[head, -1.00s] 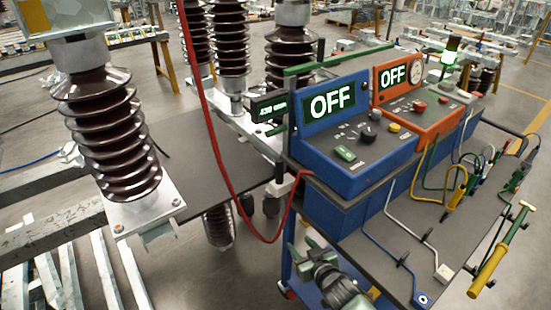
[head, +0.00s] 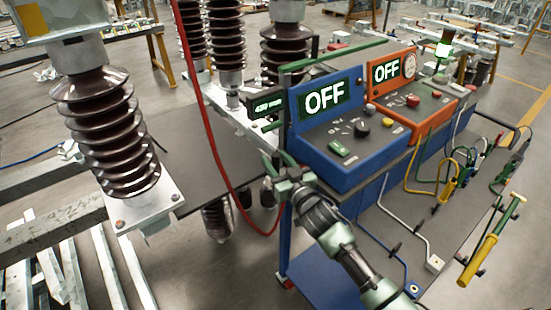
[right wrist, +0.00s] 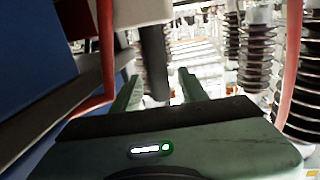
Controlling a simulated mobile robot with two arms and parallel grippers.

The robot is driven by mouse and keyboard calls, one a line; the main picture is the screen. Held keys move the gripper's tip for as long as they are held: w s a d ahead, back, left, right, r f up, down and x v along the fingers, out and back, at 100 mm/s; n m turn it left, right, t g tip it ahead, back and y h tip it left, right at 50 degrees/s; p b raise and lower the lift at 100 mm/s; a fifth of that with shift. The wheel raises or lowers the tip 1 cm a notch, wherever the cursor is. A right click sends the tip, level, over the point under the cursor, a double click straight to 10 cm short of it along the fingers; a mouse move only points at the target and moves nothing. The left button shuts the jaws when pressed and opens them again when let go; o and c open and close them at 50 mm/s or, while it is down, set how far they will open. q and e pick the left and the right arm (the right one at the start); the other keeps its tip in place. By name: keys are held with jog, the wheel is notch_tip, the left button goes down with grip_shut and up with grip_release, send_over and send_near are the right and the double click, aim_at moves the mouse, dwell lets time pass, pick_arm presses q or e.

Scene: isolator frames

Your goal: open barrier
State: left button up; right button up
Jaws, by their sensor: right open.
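I cannot tell for sure which part is the barrier. A long green bar (head: 335,55) runs along the top behind the blue OFF console (head: 335,135), above a dark post and a small display (head: 268,103). My right gripper (head: 278,163) is open at the cart's left corner, below that display, with no object seen held. In the right wrist view its two green fingers (right wrist: 160,88) point forward, apart. A dark upright rod (right wrist: 153,60) shows between and above them; whether they touch it is unclear. My left gripper is not in view.
A red cable (head: 210,130) hangs in a loop close to my right gripper. An orange OFF console (head: 405,115) stands beside the blue one. Brown ribbed insulators (head: 105,130) stand on the left. Leads and a yellow-handled tool (head: 480,260) lie on the cart's right.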

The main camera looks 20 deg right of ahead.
jog(key=shift+w, duration=0.25)
grip_shut()
dwell(1.4)
